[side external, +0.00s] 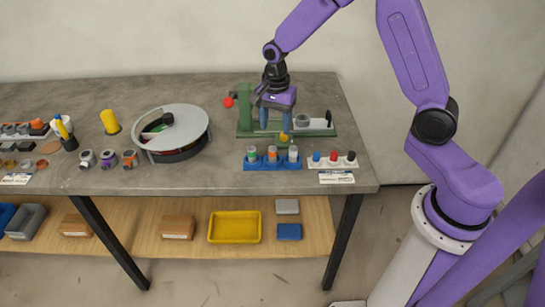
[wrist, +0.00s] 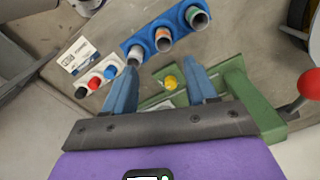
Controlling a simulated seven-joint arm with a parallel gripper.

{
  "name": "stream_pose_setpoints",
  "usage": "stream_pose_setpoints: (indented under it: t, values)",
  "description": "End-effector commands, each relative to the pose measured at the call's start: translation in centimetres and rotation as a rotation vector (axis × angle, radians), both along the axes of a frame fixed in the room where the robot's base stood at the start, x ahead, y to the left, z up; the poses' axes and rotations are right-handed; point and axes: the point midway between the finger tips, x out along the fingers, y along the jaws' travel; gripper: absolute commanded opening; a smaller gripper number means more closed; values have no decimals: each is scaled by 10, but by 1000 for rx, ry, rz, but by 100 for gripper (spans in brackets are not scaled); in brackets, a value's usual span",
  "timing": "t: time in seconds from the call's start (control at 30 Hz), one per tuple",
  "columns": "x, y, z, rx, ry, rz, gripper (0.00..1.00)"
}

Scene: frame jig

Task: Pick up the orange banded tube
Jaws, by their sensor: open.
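The orange banded tube (side external: 272,153) stands upright in the middle hole of the blue rack (side external: 272,167), near the table's front edge. A green banded tube (side external: 251,154) stands to its left and a pale grey tube (side external: 293,154) to its right. In the wrist view the orange banded tube (wrist: 163,41) shows its open top, beyond my fingertips. My gripper (side external: 275,122) is open and empty, behind the rack and over the green jig (side external: 322,133). In the wrist view my gripper (wrist: 163,75) has its two blue fingers wide apart, with a yellow knob (wrist: 171,82) seen between them.
A white rack (side external: 332,164) with red, blue and black caps sits right of the blue rack. A red ball knob (side external: 228,102) sticks out left of the jig. A round grey-lidded drum (side external: 172,132) stands further left, with small banded cylinders (side external: 108,158) beside it.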

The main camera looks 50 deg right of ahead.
Motion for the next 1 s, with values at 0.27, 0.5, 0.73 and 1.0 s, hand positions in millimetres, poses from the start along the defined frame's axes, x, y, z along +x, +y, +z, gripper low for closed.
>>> stream_pose_setpoints:
  t: [0.27,0.5,0.73,1.0]
  values:
    - [0,0,-42,-1,3,1,57]
    - [0,2,-54,0,1,3,57]
    - [4,7,-83,-1,3,2,57]
    - [4,7,-100,0,0,2,57]
